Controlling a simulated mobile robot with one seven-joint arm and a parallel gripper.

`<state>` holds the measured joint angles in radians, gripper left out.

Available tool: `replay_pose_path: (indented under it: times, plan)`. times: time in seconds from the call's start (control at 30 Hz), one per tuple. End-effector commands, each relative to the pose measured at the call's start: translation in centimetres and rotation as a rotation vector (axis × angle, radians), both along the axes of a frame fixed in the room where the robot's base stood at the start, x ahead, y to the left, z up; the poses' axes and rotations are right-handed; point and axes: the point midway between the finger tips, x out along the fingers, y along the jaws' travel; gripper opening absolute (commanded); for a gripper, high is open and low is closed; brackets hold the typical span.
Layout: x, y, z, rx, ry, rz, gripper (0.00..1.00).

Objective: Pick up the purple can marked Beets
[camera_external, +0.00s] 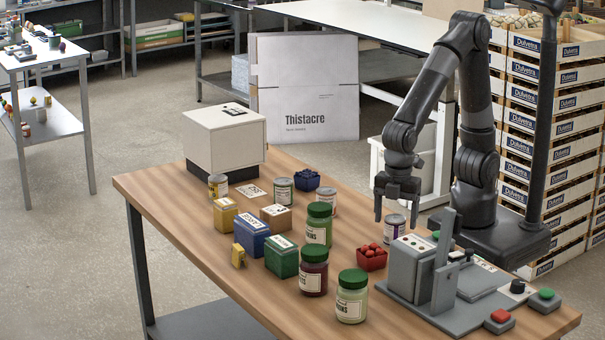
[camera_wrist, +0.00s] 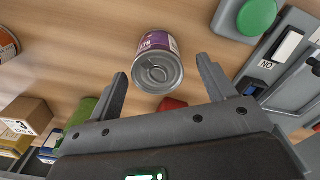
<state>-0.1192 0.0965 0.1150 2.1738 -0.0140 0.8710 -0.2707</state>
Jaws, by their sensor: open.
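The purple can (camera_wrist: 158,62) stands upright on the wooden table, its silver lid facing the camera and part of its purple label showing in the wrist view. It also shows in the external view (camera_external: 395,229), near the table's right edge, its label mostly too small to read. My gripper (camera_external: 397,213) points down over the can, open and empty. In the wrist view my gripper's fingers (camera_wrist: 162,72) stand either side of the can's lid, with gaps on both sides. I cannot tell whether the fingertips are below the lid's height.
A red basket of berries (camera_external: 371,259) sits close to the can, toward the front. A grey device (camera_external: 420,268) stands to its right. Jars, such as a green-lidded one (camera_external: 319,225), and other cans, such as a red-labelled one (camera_external: 326,203), stand to the left.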

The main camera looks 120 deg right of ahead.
Motion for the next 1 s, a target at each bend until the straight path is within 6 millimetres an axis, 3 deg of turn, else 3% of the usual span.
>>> replay_pose_path:
  times: [0.3, 0.6, 1.0]
  plan:
    - [-0.1, -0.2, -4.4, -0.002, 0.003, 0.000, 0.76]
    - [0.0, -0.2, -4.8, -0.001, 0.000, 0.000, 0.75]
    - [0.0, -0.2, -4.7, -0.001, 0.000, 0.000, 0.42]
